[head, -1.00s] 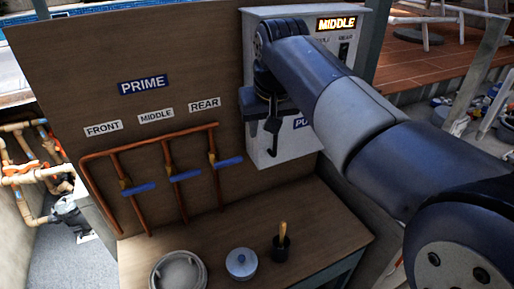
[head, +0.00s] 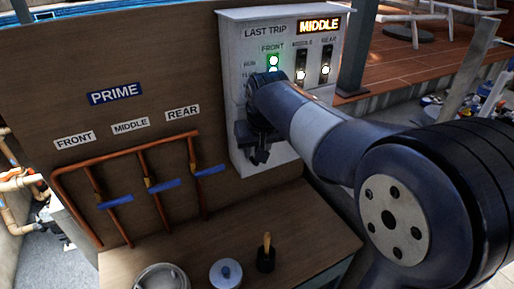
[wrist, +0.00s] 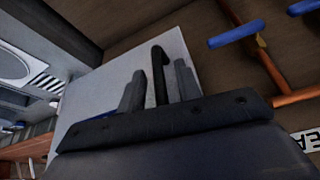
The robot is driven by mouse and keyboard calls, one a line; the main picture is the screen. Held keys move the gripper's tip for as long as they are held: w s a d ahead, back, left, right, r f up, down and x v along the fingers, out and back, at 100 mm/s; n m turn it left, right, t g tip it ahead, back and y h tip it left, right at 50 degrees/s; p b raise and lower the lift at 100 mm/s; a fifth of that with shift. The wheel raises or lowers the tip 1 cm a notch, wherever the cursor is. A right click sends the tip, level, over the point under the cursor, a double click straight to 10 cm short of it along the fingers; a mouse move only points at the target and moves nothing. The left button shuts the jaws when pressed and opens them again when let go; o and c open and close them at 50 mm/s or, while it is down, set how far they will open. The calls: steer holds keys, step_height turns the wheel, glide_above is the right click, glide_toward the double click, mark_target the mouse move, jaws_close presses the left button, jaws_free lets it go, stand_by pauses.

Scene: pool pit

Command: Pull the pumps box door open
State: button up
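The pumps box (head: 235,50) is a pale grey box on the wooden board in the head view, with its switches and lit signs at the top. Its lower face, the door (head: 284,150), is mostly covered by my arm, and its label is hidden. In the wrist view the door (wrist: 120,68) is a pale panel with a dark hooked handle (wrist: 158,72) on it. My gripper (head: 257,153) is at the lower front of the box. In the wrist view my gripper (wrist: 160,88) is open, with a finger on each side of the handle and gaps between. The door looks shut.
Copper pipes with blue valve levers (head: 160,184) run on the board left of the box. Below is a wooden bench (head: 315,245) holding a round grey dish (head: 163,278), a lidded pot (head: 225,273) and a wooden-handled tool (head: 266,255).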

jaws_close()
stand_by(0.3)
